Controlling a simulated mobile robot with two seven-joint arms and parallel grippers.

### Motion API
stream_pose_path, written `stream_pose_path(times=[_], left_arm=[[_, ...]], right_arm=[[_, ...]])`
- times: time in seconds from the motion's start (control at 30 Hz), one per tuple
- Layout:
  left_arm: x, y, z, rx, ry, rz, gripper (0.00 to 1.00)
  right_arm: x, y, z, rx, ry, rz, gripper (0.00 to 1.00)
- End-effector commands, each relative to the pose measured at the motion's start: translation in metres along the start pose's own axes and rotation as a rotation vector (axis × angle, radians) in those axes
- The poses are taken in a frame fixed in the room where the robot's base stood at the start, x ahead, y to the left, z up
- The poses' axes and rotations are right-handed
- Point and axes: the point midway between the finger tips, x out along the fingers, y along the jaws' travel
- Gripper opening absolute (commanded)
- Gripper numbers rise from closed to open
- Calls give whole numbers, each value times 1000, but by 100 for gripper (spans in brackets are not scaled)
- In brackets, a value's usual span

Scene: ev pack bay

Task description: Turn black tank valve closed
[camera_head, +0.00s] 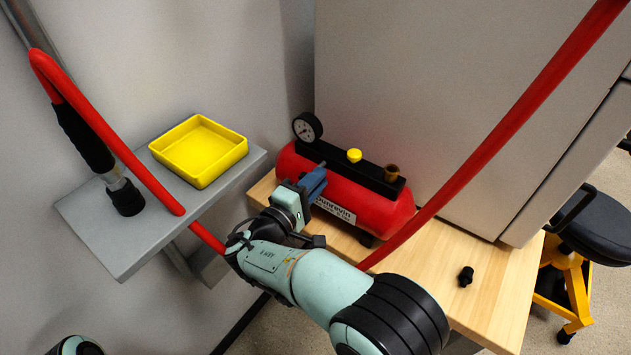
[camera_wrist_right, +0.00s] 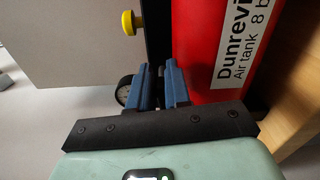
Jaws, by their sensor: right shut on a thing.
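The red air tank (camera_head: 345,197) lies on the wooden bench, with a black bar along its top; it also shows in the right wrist view (camera_wrist_right: 200,45). My right gripper (camera_head: 314,182) is at the tank's front, near its left end. In the right wrist view its blue fingers (camera_wrist_right: 160,82) are close together on a small dark part, which I take for the black tank valve (camera_wrist_right: 160,76). The fingers hide most of the valve, so its handle angle cannot be told. My left gripper is not in view.
A pressure gauge (camera_head: 307,127), yellow knob (camera_head: 354,155) and brass fitting (camera_head: 392,172) rise from the tank. A yellow tray (camera_head: 200,150) sits on a grey shelf (camera_head: 110,240). Red hoses (camera_head: 515,115) cross the view. A black fitting (camera_head: 466,276) lies on the bench (camera_head: 500,290).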

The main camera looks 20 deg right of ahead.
Motion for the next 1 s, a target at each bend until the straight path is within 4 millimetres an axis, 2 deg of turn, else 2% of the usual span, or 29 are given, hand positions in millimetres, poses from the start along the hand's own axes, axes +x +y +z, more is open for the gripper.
stream_pose_path(times=[0.27,0.3,0.33,0.37,1.0], left_arm=[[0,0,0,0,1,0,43],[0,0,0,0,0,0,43],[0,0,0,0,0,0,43],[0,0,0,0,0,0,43],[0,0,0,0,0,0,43]], right_arm=[[-1,-1,-1,-2,3,-2,0],[-1,-1,-1,-3,3,-2,27],[-1,-1,-1,-3,3,-2,37],[-1,-1,-1,-3,3,-3,38],[-2,-5,-1,-16,5,-9,38]])
